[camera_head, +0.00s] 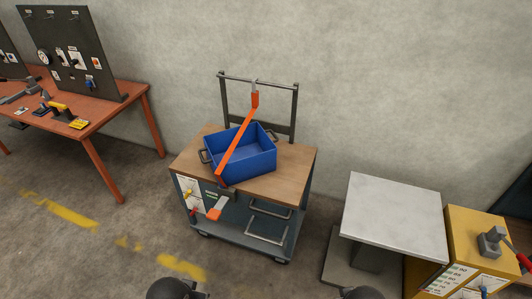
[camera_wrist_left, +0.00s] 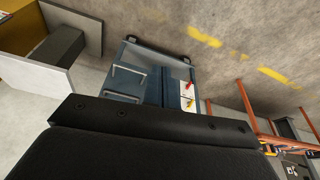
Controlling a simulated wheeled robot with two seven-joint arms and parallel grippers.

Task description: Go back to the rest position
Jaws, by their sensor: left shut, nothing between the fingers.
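My left gripper (camera_wrist_left: 150,118) fills the bottom of the left wrist view as a large dark block with a bolted front edge. It is shut and nothing shows held in it. It points toward a cart (camera_wrist_left: 140,78) and hangs clear of it. In the head view, two dark rounded parts of my arms show at the bottom edge, and neither gripper can be made out. My right gripper is not in view. No flanged spool can be made out.
A wood-topped cart (camera_head: 291,178) carries a blue crate (camera_head: 248,161) with an orange strap (camera_head: 236,146) across it. An orange table (camera_head: 120,93) with a dark tool panel (camera_head: 72,55) stands left. A grey-topped stand (camera_head: 394,216) and yellow cabinet (camera_head: 463,235) are right. Bare floor lies between.

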